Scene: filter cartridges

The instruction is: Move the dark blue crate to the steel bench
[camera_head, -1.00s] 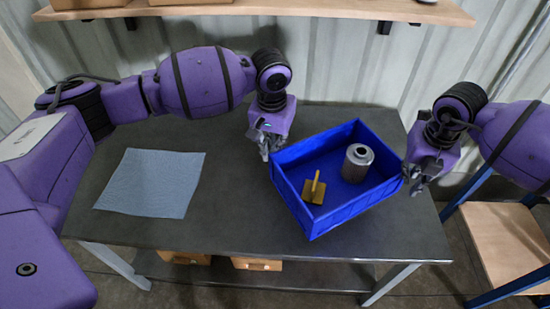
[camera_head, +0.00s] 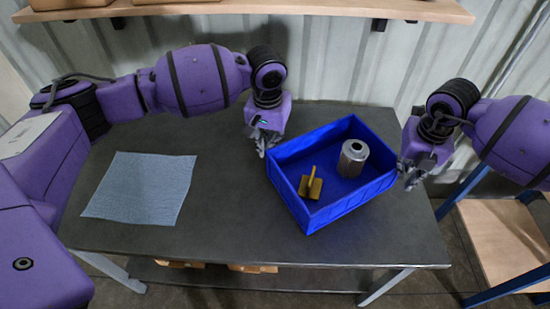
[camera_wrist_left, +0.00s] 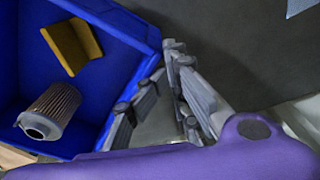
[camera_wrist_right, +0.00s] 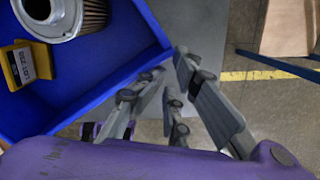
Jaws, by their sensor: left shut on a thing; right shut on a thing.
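The dark blue crate (camera_head: 336,210) is open-topped and sits at or just above the dark grey table (camera_head: 225,205); a gap below is hard to see. My left gripper (camera_head: 262,146) is shut on its left end wall, and my right gripper (camera_head: 408,178) is shut on its right end. The wrist views show the fingertips at the crate's rim (camera_wrist_left: 140,30) (camera_wrist_right: 152,55). A grey filter cartridge (camera_head: 352,158) stands in the crate, beside a yellow-brown angled sign (camera_head: 310,186). I cannot tell whether this table is the steel bench.
A light blue cloth (camera_head: 140,187) lies flat on the table's left part. A wooden shelf (camera_head: 270,8) runs along the corrugated wall behind. A wood-topped stand with blue legs (camera_head: 505,240) is at the right. The table's front middle is clear.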

